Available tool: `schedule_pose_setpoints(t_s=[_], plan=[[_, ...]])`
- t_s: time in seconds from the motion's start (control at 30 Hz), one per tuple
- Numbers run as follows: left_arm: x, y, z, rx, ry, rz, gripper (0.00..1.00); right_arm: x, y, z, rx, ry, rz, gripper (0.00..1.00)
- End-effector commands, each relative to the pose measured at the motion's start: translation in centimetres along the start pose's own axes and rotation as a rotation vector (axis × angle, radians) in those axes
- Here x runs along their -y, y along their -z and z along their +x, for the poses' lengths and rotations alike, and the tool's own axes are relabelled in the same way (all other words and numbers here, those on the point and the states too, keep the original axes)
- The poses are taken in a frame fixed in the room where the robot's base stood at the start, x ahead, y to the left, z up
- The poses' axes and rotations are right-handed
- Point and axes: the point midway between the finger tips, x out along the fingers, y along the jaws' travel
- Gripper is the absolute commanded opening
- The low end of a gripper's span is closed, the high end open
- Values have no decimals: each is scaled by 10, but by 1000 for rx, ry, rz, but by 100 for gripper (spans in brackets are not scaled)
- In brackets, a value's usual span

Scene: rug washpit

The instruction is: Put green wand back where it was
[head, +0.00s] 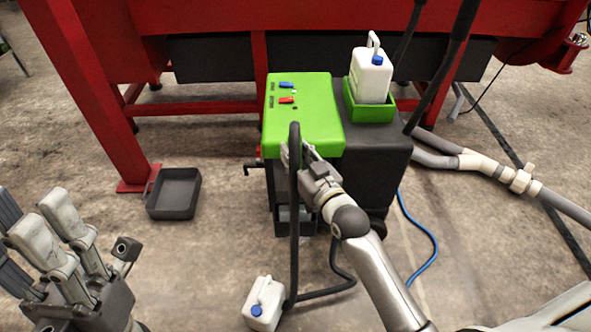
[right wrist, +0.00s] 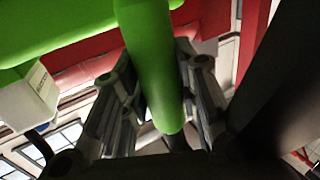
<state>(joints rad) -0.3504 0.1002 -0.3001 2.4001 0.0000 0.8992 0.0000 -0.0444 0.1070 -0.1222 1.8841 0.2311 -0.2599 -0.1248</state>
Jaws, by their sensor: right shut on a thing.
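The green wand (right wrist: 150,62) shows in the right wrist view as a thick round bar between the fingers of my right gripper (head: 302,156), which is shut on it. In the head view I cannot pick the wand out; the gripper and black hose (head: 294,200) are in front of the green-topped machine (head: 318,110). The hose arches up beside the gripper and runs down to the floor. My left gripper (head: 92,235) is open and empty at the lower left, over the floor.
A white jug (head: 370,75) stands in a green tray (head: 371,112) on the machine's right. A black bin (head: 174,193) sits at left. A red frame (head: 190,22) stands behind; grey pipes (head: 480,163) lie right.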

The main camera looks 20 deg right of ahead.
Motion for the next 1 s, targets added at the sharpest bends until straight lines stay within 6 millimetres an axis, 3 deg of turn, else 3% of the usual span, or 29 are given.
schedule_pose_setpoints(t_s=[0.13,0.37,0.77,0.8,0.93,1.0], plan=[[0,-1,-8,-3,0,0,40,0,-11,0,-3,0,-1,5],[0,-5,-27,-2,0,0,40,0,-47,0,-3,0,-2,5],[0,-6,-27,0,0,-1,40,0,-50,0,-5,0,-1,5],[0,-6,-27,0,0,-1,40,0,-52,0,-1,0,-1,31],[0,-6,-27,1,0,-1,40,0,-52,0,-1,0,-1,48],[0,-6,-27,1,0,-1,40,0,-52,0,0,0,-1,50]])
